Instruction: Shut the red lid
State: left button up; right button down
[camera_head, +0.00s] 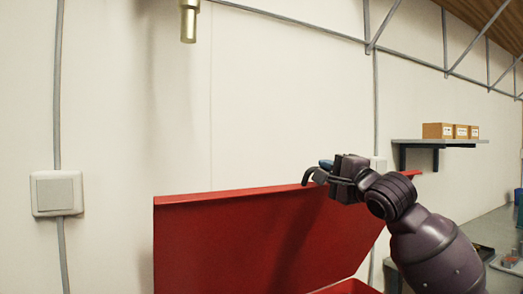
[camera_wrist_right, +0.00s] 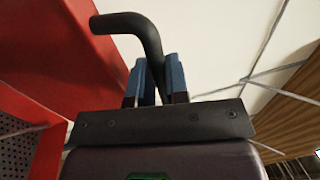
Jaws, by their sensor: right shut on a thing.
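The red lid (camera_head: 240,240) stands raised and tilted open in the head view, its top edge near the middle of the picture. It also fills the left of the right wrist view (camera_wrist_right: 75,45). A black bent handle (camera_wrist_right: 135,23) shows there, and its dark end shows at the lid's top edge in the head view (camera_head: 313,176). My right gripper (camera_head: 327,165) is at that edge, its blue fingers shut on the handle. Part of the handle is hidden between the fingers. My left gripper is not in view.
A red box rim (camera_head: 348,287) shows below the lid. A wall shelf (camera_head: 440,142) with several cardboard boxes is at the right, above a grey worktop (camera_head: 495,232). A switch box (camera_head: 56,193) is on the left wall. A brass-coloured cylinder (camera_head: 189,22) hangs at the top.

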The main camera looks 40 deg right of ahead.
jog(key=v, duration=0.3)
jog(key=shift+s+a+f+p, duration=0.1)
jog(key=shift+s+f+p, duration=0.15)
jog(key=shift+s+p, duration=0.05)
jog(key=s+f+p, duration=0.5)
jog(key=s+f, duration=0.2)
jog(key=s, duration=0.2)
jog(key=shift+a+f+p, duration=0.2)
jog(key=shift+a+p, duration=0.15)
jog(key=shift+a, duration=0.15)
dwell(0.9)
jog(key=shift+s, duration=0.15)
